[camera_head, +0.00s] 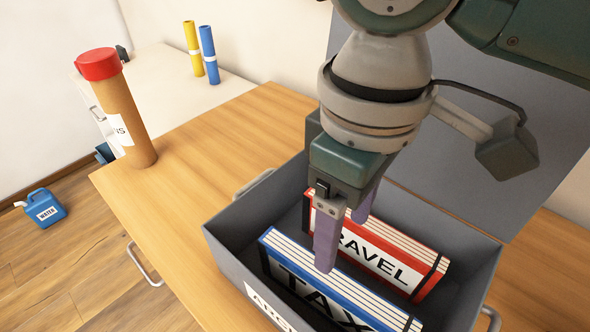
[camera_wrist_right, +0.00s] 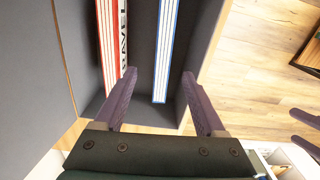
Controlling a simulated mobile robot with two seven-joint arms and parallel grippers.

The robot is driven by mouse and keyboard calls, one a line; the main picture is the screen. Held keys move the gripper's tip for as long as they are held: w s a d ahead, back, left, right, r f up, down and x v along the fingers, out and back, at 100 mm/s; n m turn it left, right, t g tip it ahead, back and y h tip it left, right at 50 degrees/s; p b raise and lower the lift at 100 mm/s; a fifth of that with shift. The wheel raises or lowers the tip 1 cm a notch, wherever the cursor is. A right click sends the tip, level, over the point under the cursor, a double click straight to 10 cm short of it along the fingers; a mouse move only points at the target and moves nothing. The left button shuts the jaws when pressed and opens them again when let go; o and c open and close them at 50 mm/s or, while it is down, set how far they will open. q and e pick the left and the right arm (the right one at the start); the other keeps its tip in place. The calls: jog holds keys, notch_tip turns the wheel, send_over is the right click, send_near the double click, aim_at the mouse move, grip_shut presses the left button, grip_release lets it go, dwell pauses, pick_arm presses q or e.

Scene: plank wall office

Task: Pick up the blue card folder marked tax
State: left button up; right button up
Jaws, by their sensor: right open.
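The blue card folder marked TAX (camera_head: 345,300) stands on edge in a grey archive box (camera_head: 232,262), on its near side. My right gripper (camera_head: 343,246) is open and points down above the box, one finger in front of the folder's upper part. In the right wrist view the blue folder (camera_wrist_right: 165,45) appears between the two open fingers (camera_wrist_right: 158,73), with space on both sides. I cannot see contact. Two purple fingers of my left gripper (camera_wrist_right: 291,126) show at that view's right edge, apart and empty.
A red folder marked TRAVEL (camera_head: 375,245) stands behind the blue one in the box. The raised grey lid (camera_head: 440,150) is at the back. A brown tube with a red cap (camera_head: 135,115) stands left on the wooden desk (camera_head: 165,215), which has clear room between.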

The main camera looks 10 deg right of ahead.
aim_at(333, 278)
jog(key=f, duration=0.5)
jog(key=f+b, duration=0.1)
jog(key=f, duration=0.2)
jog(key=shift+s+a+f, duration=0.15)
jog(key=shift+s+f, duration=0.15)
grip_shut()
dwell(1.1)
